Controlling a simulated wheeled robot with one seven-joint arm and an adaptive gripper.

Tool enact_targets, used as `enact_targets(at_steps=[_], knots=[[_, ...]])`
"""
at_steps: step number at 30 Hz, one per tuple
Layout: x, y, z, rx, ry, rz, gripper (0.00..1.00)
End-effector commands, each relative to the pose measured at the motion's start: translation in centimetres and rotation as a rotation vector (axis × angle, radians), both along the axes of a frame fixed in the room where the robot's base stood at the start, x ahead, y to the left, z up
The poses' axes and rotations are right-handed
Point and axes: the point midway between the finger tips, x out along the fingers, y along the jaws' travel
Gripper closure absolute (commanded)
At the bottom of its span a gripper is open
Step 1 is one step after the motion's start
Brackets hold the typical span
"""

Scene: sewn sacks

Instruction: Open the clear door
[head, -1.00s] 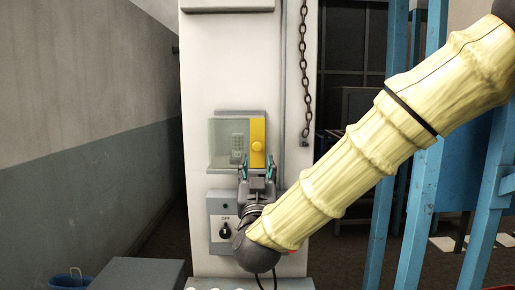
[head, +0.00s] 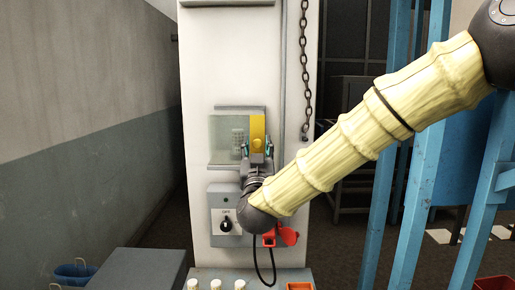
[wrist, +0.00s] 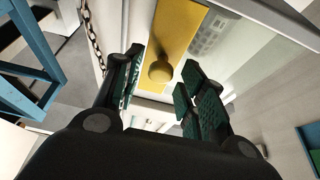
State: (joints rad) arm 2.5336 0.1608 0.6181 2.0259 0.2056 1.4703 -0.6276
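The clear door (head: 223,140) is a see-through panel on the white pillar, with a keypad (head: 238,139) showing behind it. Its right edge is a yellow strip (head: 258,124) with a round yellow knob (wrist: 160,71). My gripper (head: 257,149) is at the lower part of the yellow strip, near the knob. In the wrist view my gripper (wrist: 162,86) is open, with the knob showing between and just beyond the two dark, ridged fingers. I cannot tell whether either finger touches it.
A grey box with a rotary switch (head: 226,223) is below the door, beside a red lever (head: 288,237). A chain (head: 305,75) hangs to the right. Blue posts (head: 384,200) stand further right. White knobs (head: 216,285) line the ledge below.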

Motion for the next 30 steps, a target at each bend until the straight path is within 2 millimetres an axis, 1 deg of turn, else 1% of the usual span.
enact_targets(at_steps=[1,5,6,15,22,26,30], knots=[[0.0,0.0,0.0,0.0,0.0,0.0,0.74],[0.0,0.0,0.0,0.0,0.0,0.0,0.97],[0.0,0.0,0.0,0.0,0.0,0.0,1.0],[0.1,0.0,-0.1,-0.001,0.0,-0.019,1.0],[-0.4,1.0,-0.2,0.0,0.0,-0.063,1.0],[-0.9,2.2,-0.4,0.001,0.0,-0.12,1.0],[-1.9,4.3,-0.4,0.001,-0.001,-0.22,1.0]])
